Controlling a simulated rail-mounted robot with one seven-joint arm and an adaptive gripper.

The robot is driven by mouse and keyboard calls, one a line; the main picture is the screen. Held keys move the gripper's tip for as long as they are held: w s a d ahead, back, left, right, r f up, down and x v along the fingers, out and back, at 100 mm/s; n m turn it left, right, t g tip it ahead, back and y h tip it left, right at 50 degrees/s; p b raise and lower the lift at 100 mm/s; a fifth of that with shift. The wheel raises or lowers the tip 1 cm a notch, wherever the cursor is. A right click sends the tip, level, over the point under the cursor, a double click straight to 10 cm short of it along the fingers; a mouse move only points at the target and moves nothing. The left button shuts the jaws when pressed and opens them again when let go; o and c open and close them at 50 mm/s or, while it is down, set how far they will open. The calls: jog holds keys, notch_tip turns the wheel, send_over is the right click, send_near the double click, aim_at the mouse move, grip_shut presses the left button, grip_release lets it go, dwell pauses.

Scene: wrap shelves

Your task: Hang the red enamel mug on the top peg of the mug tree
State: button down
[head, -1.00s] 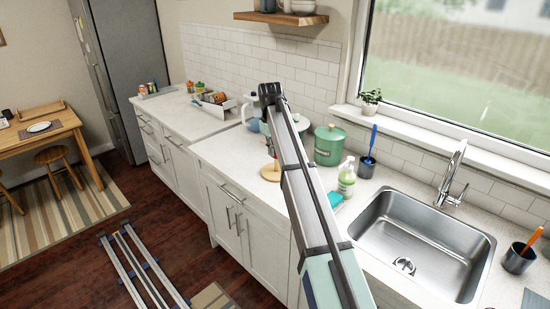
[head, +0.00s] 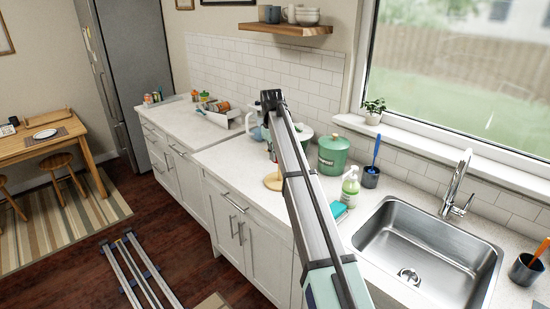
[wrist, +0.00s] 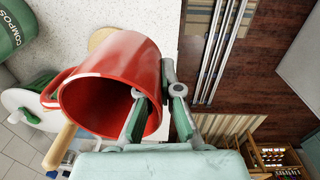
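The red enamel mug (wrist: 118,62) fills the middle of the wrist view, its dark open mouth turned toward the camera and its handle on the left. My gripper (wrist: 156,98) is shut on the mug's wall, one finger inside the mouth and one outside. In the head view my arm hides the gripper and most of the mug.
A green canister (head: 333,155), a soap bottle (head: 350,184) and a cup with a blue brush (head: 371,176) stand right of my arm, before the sink (head: 430,250). A white rack (head: 228,115) stands farther left.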

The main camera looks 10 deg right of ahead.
jog(key=w+a+f+b, duration=0.1)
jog(key=w, duration=0.5)
jog(key=shift+w+f, duration=0.2)
jog(key=shift+f, duration=0.05)
dwell(0.6)
jog(key=shift+a, duration=0.1)
dwell(0.4)
jog(key=c, duration=1.2)
grip_release()
jog(key=shift+c, duration=0.2)
